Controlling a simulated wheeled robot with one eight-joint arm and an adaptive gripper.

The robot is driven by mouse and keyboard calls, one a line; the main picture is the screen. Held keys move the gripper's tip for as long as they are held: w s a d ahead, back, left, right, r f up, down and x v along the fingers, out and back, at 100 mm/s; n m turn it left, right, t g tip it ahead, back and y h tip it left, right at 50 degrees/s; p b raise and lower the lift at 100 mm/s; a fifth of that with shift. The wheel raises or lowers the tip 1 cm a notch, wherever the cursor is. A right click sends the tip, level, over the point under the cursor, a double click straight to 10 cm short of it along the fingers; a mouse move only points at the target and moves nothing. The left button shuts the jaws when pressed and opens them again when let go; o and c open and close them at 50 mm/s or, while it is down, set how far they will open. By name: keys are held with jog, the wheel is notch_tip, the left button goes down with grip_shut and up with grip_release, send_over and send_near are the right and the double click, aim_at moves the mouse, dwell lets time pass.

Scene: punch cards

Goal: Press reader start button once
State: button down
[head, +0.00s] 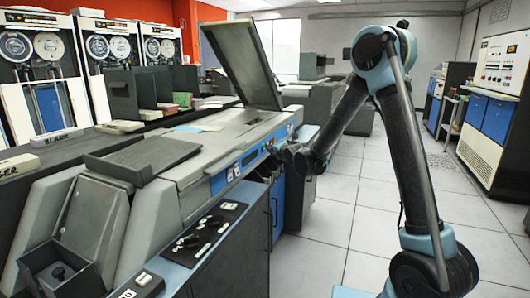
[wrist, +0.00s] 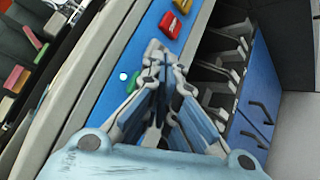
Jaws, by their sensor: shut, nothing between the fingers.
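The card reader is the grey machine (head: 225,130) with a raised lid and a blue control strip (head: 233,172) along its front edge. In the wrist view the strip carries a green button (wrist: 131,84), a red button (wrist: 171,25) and a yellow button (wrist: 183,5). A small white light (wrist: 123,76) sits by the green one. No label is readable, so I cannot tell which is start. My gripper (wrist: 156,47) is shut and empty, its tips over the strip between green and red, nearer red. Contact cannot be told. In the head view my gripper (head: 290,157) is at the strip's right end.
Card pockets (wrist: 222,70) and a blue cabinet front (wrist: 250,130) lie right of the strip in the wrist view. Another switch panel (head: 205,228) is in the foreground. A tall console (head: 500,95) stands at right. The tiled floor (head: 320,240) between is clear.

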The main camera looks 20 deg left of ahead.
jog(key=shift+d, duration=0.25)
jog(key=shift+s+d, duration=0.2)
jog(key=shift+d, duration=2.3)
jog(key=s+d+r+m+g+h, duration=0.15)
jog(key=s+d+m, duration=0.3)
jog(key=d, duration=0.55)
jog(key=s+d+m+g+h, duration=0.1)
jog(key=s+d+m+h, duration=0.4)
jog(key=d, duration=0.6)
jog(key=s+d+r+m+g, duration=0.1)
jog(key=s+d+m, duration=0.2)
jog(key=d+m, duration=0.5)
jog(key=s+d+f+m+g+h, duration=0.1)
jog(key=s+d+f+m+g, duration=0.1)
jog(key=s+d+m, duration=0.3)
jog(key=s+d+f+m+g+h, duration=0.1)
jog(key=s+d+f+m, duration=0.3)
jog(key=s+d, duration=0.5)
jog(key=s+d+f+m+g+h, duration=0.1)
jog(key=s+d+f+m+g, duration=0.2)
jog(key=s, duration=1.2)
jog(key=d+m, duration=0.3)
jog(key=shift+s+d+f+h, duration=0.2)
jog(key=shift+d+f+h, duration=0.15)
jog(key=shift+d, duration=0.05)
jog(key=shift+d, duration=0.1)
